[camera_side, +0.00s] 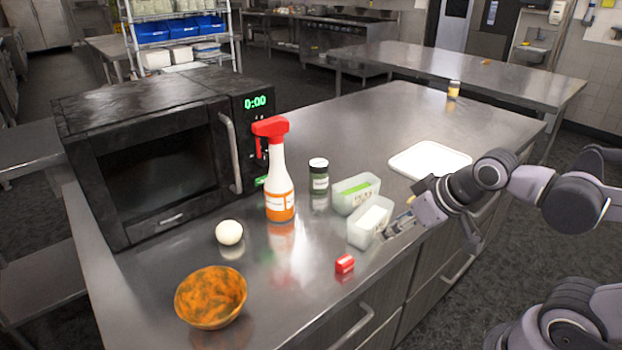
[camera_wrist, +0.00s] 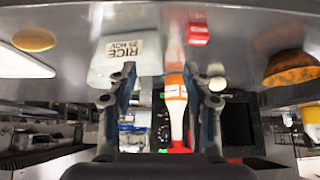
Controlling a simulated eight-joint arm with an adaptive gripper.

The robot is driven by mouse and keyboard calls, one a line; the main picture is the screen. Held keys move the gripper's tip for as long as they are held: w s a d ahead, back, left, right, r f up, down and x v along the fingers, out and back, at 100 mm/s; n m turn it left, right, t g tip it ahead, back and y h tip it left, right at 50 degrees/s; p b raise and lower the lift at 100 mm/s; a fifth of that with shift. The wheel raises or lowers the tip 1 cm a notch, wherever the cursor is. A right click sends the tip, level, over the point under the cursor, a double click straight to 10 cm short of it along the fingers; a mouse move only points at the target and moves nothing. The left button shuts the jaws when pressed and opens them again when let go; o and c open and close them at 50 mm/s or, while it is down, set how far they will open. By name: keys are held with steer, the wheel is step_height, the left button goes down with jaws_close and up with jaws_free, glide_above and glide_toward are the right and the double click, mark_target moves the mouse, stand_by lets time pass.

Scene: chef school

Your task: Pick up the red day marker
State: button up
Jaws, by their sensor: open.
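The red day marker (camera_side: 345,264) is a small red block with a pale label. It lies on the steel counter near its front edge, in front of the white-filled container. In the wrist view the red marker (camera_wrist: 198,30) shows near the top, right of centre, beyond the fingertips. My gripper (camera_side: 394,229) is over the counter's front edge, to the right of the marker and apart from it. Its two fingers (camera_wrist: 160,78) are spread in the wrist view, with nothing held between them.
Two translucent containers, one white-filled (camera_side: 370,222) and one green-filled (camera_side: 356,194), stand close to my gripper. A spray bottle (camera_side: 279,190), dark jar (camera_side: 318,177), white ball (camera_side: 229,232), orange bowl (camera_side: 211,297), white board (camera_side: 430,160) and microwave (camera_side: 155,160) share the counter. Counter around the marker is clear.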

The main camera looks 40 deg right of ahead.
steer(key=m+g, duration=0.7)
steer(key=m, duration=1.2)
glide_above(346, 259)
steer(key=shift+f, duration=4.6)
steer(key=c, duration=1)
